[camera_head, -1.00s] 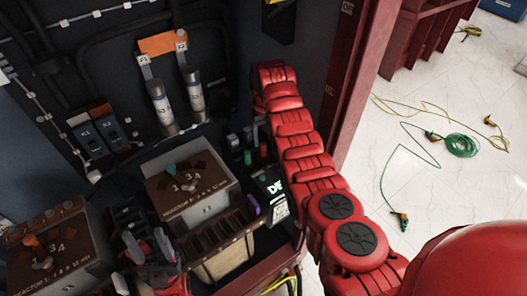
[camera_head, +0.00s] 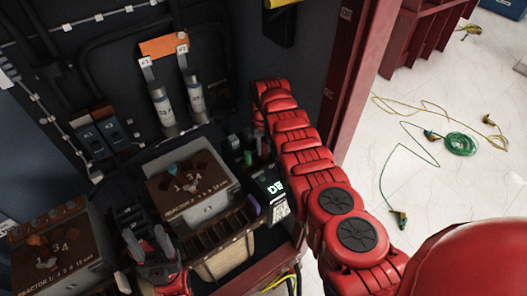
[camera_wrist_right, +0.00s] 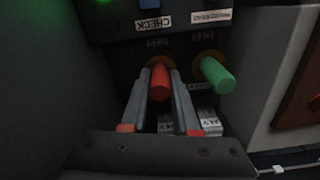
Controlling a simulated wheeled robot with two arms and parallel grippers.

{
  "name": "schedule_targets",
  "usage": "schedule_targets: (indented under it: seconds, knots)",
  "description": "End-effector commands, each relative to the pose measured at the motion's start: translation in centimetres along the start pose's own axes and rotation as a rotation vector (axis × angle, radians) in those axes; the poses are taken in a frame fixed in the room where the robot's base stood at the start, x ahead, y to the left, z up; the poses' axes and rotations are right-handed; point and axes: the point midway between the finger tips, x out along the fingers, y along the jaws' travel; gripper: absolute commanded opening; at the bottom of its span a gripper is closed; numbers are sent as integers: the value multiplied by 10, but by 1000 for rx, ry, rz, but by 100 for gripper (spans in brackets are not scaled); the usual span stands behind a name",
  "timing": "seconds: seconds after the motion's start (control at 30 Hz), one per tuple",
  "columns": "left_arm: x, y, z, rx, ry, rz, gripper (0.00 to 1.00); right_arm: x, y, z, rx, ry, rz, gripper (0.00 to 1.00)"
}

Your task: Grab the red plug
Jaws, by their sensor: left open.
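The red plug (camera_wrist_right: 160,82) sticks out of a dark panel in the right wrist view. The two grey fingers of my right gripper (camera_wrist_right: 161,90) lie on either side of it. Whether they press on it or leave a slight gap, I cannot tell. In the head view my right arm hides the red plug and most of the right gripper. My left gripper (camera_head: 147,242) is open and empty at the lower left, in front of the reactor boxes.
A green plug (camera_wrist_right: 217,75) sits just right of the red one; it also shows in the head view (camera_head: 248,158). A reactor box (camera_head: 205,205) and a second one (camera_head: 65,265) stand to the left. A red frame post (camera_head: 345,90) rises at the right.

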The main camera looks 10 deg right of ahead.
Motion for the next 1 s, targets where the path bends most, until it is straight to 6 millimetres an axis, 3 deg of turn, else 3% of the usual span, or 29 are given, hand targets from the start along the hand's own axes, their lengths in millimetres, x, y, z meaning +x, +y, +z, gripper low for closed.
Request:
schedule_targets:
  seconds: [0.03, 0.13, 0.67, 1.0]
  knots:
    - [0, 0, 0, 0, 0, 0, 56, 0, 0, 0, 0, 0, 0, 16]
    - [0, 0, 0, 0, 0, 0, 56, 0, 0, 0, 0, 0, 0, 0]
    - [-1, 0, 0, 0, 0, 0, 56, -4, 0, 0, 0, 1, 0, 0]
    - [-8, 0, 1, 0, 0, 0, 56, -36, 0, -2, 0, 6, 1, 0]
